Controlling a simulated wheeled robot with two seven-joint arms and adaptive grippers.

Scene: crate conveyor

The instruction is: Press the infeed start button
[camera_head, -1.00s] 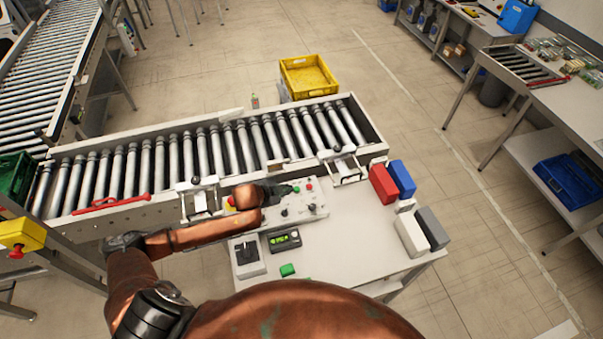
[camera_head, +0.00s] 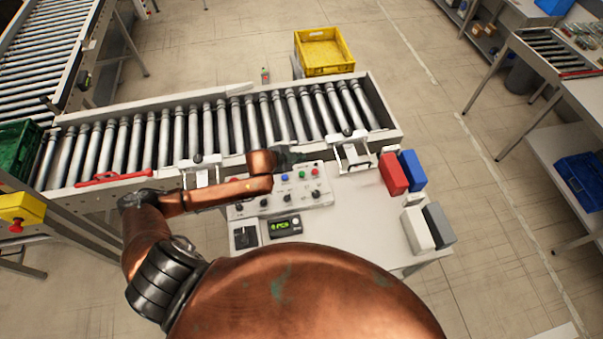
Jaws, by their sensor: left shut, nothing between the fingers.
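The control panel (camera_head: 283,200) is a light grey box on the table beside the conveyor. Along its back row are a blue button (camera_head: 285,177), a green button (camera_head: 302,174) and a red button (camera_head: 315,171), with several dark knobs in front. Its labels are too small to read, so I cannot tell which button is the infeed start. My left gripper (camera_head: 293,157) is shut and empty, its dark tip just behind the button row in the picture, near the conveyor's edge. My left forearm hides the panel's left part. My right gripper is not in view.
The roller conveyor (camera_head: 393,134) runs behind the panel. A black-and-green display box (camera_head: 284,226) and a switch box (camera_head: 244,234) stand in front. Red (camera_head: 393,174) and blue (camera_head: 412,170) blocks stand at right. A yellow box with a red button (camera_head: 18,212) is at far left.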

